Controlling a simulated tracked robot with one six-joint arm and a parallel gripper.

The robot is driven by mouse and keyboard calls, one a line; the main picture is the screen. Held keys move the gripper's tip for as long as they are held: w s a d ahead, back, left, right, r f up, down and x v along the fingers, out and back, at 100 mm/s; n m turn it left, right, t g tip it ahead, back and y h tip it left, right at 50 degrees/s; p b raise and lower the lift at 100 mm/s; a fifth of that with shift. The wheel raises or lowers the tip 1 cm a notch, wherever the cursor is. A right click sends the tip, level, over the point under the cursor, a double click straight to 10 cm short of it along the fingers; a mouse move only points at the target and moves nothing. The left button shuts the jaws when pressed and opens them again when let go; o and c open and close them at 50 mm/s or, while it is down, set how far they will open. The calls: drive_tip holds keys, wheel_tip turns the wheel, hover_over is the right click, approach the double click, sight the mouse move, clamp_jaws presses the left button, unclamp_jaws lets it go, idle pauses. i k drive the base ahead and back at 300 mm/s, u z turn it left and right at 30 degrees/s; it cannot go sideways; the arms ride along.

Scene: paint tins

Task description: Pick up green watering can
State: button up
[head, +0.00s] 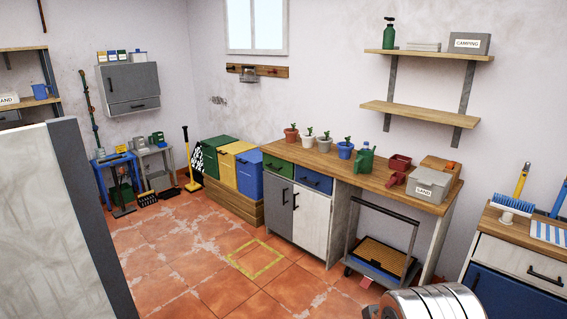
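The green watering can (365,162) stands upright on the wooden top of the workbench (330,168), in the right half of the head view. It is small and far off. A blue pot with a plant (345,151) stands close on its left, and a blue-topped bottle (366,146) shows just behind it. Red containers (398,168) stand to its right with a small gap. My gripper is not in view.
A grey box marked SAND (430,184) sits at the bench's right end. A trolley (382,257) stands under the bench. A pale partition (55,225) blocks the left foreground. Tiled floor (200,280) with a yellow square outline is clear before the bench.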

sight(364, 161)
drive_tip(key=i, duration=1.9)
drive_tip(key=z, duration=0.25)
drive_tip(key=i, duration=2.05)
drive_tip(key=z, duration=0.2)
